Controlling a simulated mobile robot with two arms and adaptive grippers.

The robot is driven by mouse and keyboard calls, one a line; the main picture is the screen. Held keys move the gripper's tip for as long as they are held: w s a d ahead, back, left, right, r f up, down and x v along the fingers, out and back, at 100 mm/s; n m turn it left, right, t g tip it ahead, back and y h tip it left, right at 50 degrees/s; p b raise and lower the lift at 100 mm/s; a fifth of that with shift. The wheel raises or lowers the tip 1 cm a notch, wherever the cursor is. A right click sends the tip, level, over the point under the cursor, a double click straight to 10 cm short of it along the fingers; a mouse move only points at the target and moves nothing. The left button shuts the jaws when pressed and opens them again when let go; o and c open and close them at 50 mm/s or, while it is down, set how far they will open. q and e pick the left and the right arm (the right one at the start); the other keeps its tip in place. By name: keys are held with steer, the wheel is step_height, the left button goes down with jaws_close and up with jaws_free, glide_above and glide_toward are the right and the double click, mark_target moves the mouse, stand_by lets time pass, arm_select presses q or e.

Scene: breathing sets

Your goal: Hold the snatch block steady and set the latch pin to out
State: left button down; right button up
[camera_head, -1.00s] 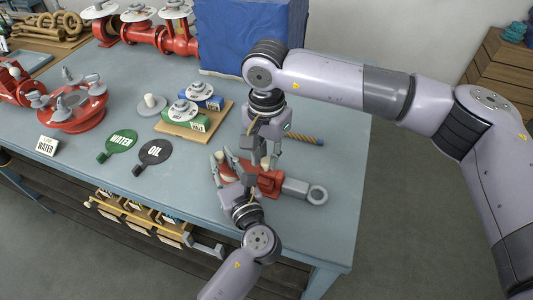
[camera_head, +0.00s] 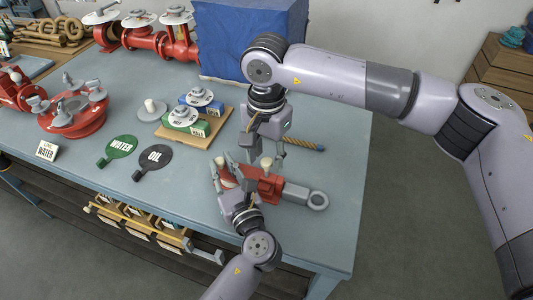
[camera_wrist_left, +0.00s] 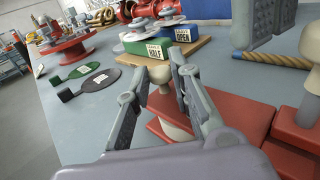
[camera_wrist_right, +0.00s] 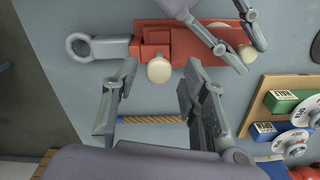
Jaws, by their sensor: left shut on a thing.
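The red snatch block (camera_head: 262,187) lies on the blue-grey bench, its grey eye (camera_head: 318,200) to the right.
A blue-covered box (camera_head: 235,40) is behind. Bench is clear right of the eye.

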mark_target(266, 160)
step_height(266, 160, up, 12)
stand_by(0.7)
arm_select(q)
steer(key=c, duration=1.3)
jaws_free()
steer(key=shift+c, duration=0.2)
